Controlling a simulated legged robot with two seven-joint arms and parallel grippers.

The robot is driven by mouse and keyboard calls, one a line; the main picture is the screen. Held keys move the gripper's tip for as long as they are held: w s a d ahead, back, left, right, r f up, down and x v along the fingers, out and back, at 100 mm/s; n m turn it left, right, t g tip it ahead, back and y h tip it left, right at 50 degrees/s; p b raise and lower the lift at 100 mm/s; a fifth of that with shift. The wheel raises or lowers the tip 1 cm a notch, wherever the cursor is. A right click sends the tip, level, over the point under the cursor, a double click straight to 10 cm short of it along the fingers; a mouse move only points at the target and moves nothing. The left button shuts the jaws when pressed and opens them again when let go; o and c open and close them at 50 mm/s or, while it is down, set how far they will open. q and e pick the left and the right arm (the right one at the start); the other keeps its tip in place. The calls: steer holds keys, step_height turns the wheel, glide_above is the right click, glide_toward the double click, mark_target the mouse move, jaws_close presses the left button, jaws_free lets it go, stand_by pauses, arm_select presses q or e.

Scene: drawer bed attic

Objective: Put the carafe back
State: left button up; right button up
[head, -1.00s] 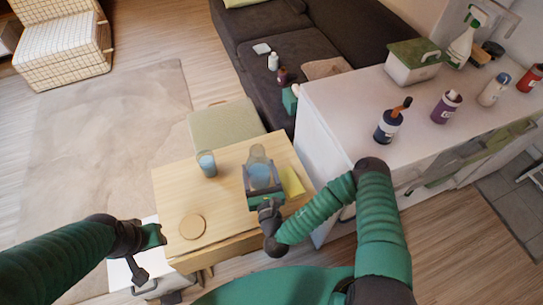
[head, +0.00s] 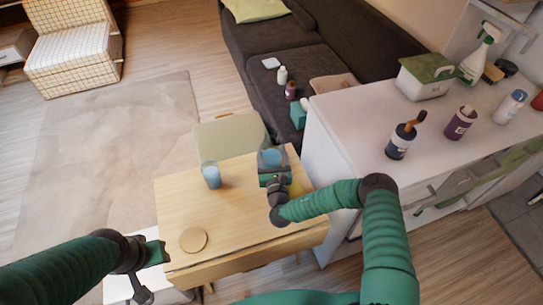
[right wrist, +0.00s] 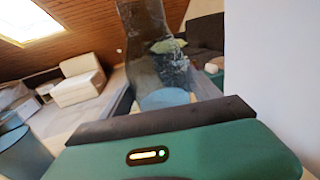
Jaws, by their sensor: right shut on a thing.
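The carafe (head: 271,157) is clear glass with blue liquid low inside. My right gripper (head: 272,172) is shut on it near the far right corner of the small wooden table (head: 225,225). In the right wrist view the carafe (right wrist: 150,45) stands up beyond the gripper's dark jaw edge (right wrist: 165,120). I cannot tell whether its base touches the table. A round wooden coaster (head: 193,240) lies bare at the table's near left. My left gripper (head: 148,270) is open and empty at the left, beside the table's near left corner.
A blue drinking glass (head: 211,176) stands left of the carafe. A yellow note (head: 295,188) is partly hidden by my right gripper. A white cabinet (head: 340,130) with bottles rises to the right. A green stool (head: 228,134) stands behind the table. The tabletop's middle is clear.

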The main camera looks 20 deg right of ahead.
steer(key=shift+r, duration=0.1)
steer(key=o, duration=1.7)
steer(key=shift+f, duration=0.2)
